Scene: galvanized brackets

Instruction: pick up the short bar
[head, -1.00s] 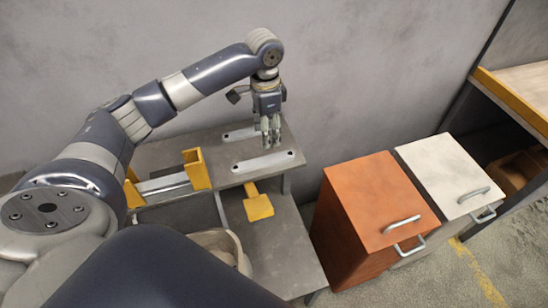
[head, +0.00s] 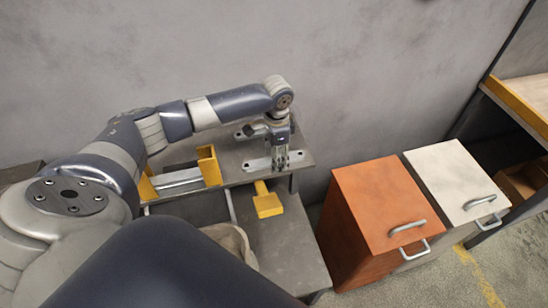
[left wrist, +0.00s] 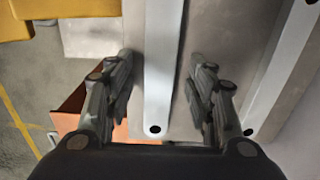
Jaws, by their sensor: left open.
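Two pale galvanized bars with end holes lie flat on the grey table. The nearer bar (head: 258,163) lies along the table's front part and the farther bar (head: 242,134) lies behind it, partly hidden by my arm. I cannot tell for sure which is the shorter. My left gripper (head: 281,164) is open and points down over the right part of the nearer bar. In the left wrist view, the nearer bar (left wrist: 162,70) runs between the two open fingers, with a gap on each side. The farther bar (left wrist: 285,65) is to the right of the fingers. My right gripper is out of view.
Yellow brackets (head: 208,165) hold a metal channel left of the bars. A yellow-handled tool (head: 267,204) lies in front, near a beige container (head: 235,245). An orange cabinet (head: 375,200) and a white cabinet (head: 450,180) stand to the right. A wall is behind.

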